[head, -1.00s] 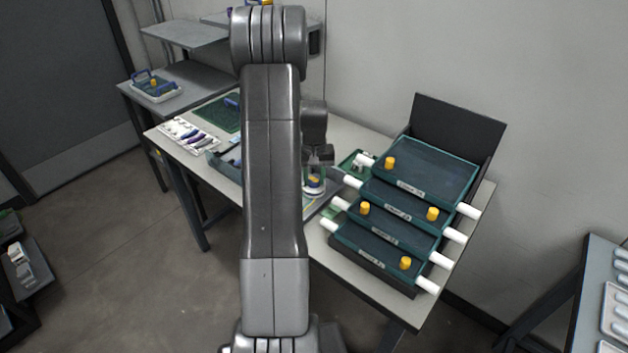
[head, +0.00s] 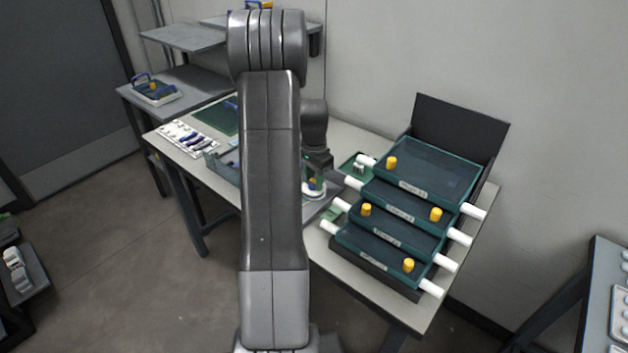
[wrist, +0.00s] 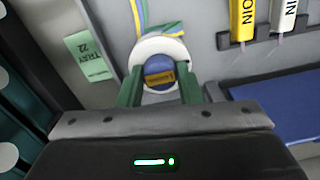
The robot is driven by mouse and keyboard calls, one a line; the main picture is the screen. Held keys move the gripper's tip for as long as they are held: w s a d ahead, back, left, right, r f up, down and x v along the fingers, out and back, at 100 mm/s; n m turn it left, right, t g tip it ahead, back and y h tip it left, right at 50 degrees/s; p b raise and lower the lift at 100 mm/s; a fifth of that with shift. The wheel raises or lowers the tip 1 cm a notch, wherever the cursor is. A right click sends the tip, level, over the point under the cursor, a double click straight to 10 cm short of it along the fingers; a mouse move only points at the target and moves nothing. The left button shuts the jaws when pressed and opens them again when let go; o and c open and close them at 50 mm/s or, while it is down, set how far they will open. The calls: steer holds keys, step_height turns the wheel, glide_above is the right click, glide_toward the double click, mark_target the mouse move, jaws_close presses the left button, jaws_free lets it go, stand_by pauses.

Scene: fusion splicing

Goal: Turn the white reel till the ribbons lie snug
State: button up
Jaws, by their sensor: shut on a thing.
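The white reel (wrist: 142,50) has a blue hub with a yellow-brown bar across it. In the wrist view it sits between the two green fingers of my gripper (wrist: 161,88), which are shut on it from both sides. Blue, yellow and green ribbons (wrist: 150,28) run from its far side, loosely curved where I see them. In the head view the reel (head: 314,194) stands on the table right of my arm, partly hidden by my gripper. The ribbons cannot be made out there.
A stack of dark green trays (head: 420,172) with white end pieces and yellow knobs stands close on the right. A green tag (wrist: 86,56) lies left of the reel. Yellow (wrist: 243,18) and white (wrist: 283,16) labelled tools hang at upper right, above a blue pad (wrist: 275,105).

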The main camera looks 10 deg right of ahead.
mark_target(314, 181)
steer(key=shift+m, duration=2)
steer(key=o, duration=1)
step_height(314, 181, up, 14)
steer(key=shift+f+b, duration=0.1)
steer(key=shift+b, duration=0.3)
step_height(314, 181, down, 14)
steer(key=shift+r, duration=0.1)
